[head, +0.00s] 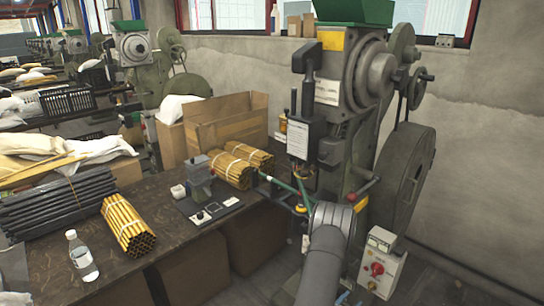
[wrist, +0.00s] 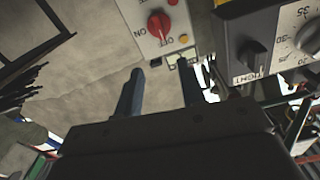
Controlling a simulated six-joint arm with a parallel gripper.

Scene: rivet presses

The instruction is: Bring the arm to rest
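My gripper (wrist: 160,80) shows in the wrist view with its two dark fingers well apart. Nothing is held between them. The fingers point toward a pale switch box (wrist: 152,30) with a red ON/OFF knob (wrist: 158,26), and a gap seems to lie between them and it. In the head view my grey arm (head: 325,265) rises from the bottom edge in front of the rivet press (head: 350,110). My gripper cannot be made out there.
In the head view a switch box (head: 382,262) with a red knob stands right of my arm. The table (head: 180,250) holds rod bundles (head: 128,222), a bottle (head: 81,255) and a cardboard box (head: 225,124). A black dial panel (wrist: 270,45) is close on the right in the wrist view.

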